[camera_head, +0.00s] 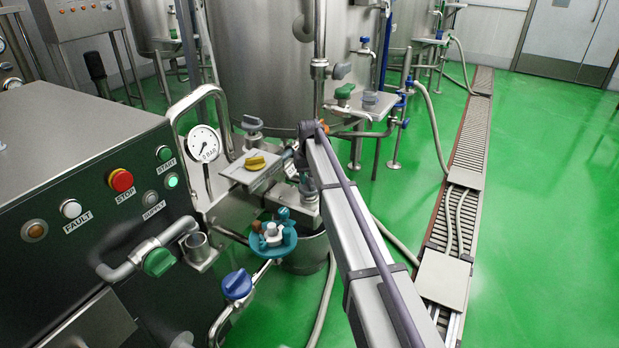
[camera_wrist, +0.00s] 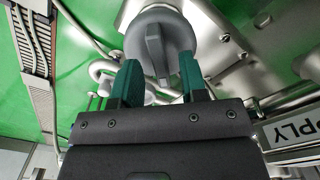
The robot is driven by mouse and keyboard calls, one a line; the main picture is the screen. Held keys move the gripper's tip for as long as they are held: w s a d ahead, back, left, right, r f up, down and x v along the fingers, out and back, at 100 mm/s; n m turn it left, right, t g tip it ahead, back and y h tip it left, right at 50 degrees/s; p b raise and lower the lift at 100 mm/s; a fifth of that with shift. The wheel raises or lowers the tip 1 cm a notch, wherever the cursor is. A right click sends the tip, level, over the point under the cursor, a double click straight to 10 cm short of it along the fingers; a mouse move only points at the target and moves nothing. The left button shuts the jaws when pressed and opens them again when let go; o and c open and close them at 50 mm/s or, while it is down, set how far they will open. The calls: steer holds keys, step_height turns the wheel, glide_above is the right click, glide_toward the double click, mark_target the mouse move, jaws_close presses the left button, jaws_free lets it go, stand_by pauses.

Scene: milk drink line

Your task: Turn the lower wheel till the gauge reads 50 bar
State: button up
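A grey round wheel (camera_wrist: 160,38) with a raised bar across its face is straight ahead of my gripper in the wrist view. My gripper (camera_wrist: 160,80) has two dark green fingers spread apart, with nothing between them. The tips are near the wheel's lower edge, and I cannot tell whether they touch it. In the head view my arm hides much of this spot. The white round pressure gauge (camera_head: 205,144) marked BAR stands left of my arm. Its needle shows, but its figures are too small to read.
A yellow knob (camera_head: 255,162) sits on a steel block, with a teal fitting (camera_head: 273,240) below it. A green knob (camera_head: 159,262) and a blue knob (camera_head: 237,284) are on nearby pipes. The control panel (camera_head: 90,240) stands left.

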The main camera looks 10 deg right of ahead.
mark_target(310, 180)
step_height(310, 180, up, 10)
steer(key=p, duration=0.8)
steer(key=shift+f, duration=0.2)
steer(key=shift+o, duration=0.3)
stand_by(2.0)
